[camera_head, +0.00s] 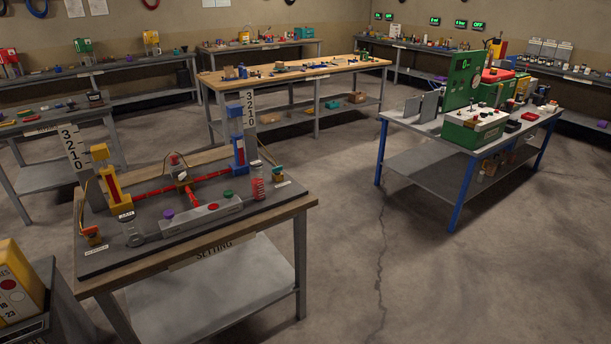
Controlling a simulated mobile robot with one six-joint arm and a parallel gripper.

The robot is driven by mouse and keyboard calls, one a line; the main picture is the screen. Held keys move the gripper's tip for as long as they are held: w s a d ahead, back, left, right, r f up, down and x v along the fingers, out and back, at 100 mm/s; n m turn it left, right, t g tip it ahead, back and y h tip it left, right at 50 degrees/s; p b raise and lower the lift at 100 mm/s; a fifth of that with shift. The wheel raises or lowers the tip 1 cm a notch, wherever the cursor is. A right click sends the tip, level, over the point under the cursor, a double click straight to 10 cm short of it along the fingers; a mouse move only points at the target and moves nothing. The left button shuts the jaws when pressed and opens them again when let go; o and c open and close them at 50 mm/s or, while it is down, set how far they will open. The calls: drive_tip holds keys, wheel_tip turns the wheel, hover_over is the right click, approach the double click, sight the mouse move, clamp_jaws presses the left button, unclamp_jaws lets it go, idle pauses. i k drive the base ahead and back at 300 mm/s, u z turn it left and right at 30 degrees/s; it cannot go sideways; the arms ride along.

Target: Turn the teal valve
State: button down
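No part is clearly recognisable as the teal valve at this size. On the near workbench (313,201), marked SETTING, a dark board carries red pipework (155,190) between a yellow column (115,192) and a blue column (239,152). A grey bar in front bears a small green knob (228,194) and a purple knob (168,214). A small teal-and-orange part (277,174) stands at the board's right end, beside a red coil spring (258,189). My gripper is not in view.
A blue-legged bench (399,127) with a green machine (462,80) stands at right. A long wooden bench (345,66) stands behind. A yellow object (18,280) is at the lower left. Open concrete floor (440,285) lies right of the near workbench.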

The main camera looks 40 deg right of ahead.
sight(276, 171)
drive_tip(key=z, duration=0.8)
drive_tip(key=k, duration=0.95)
drive_tip(key=u, duration=0.05)
drive_tip(key=i, duration=0.9)
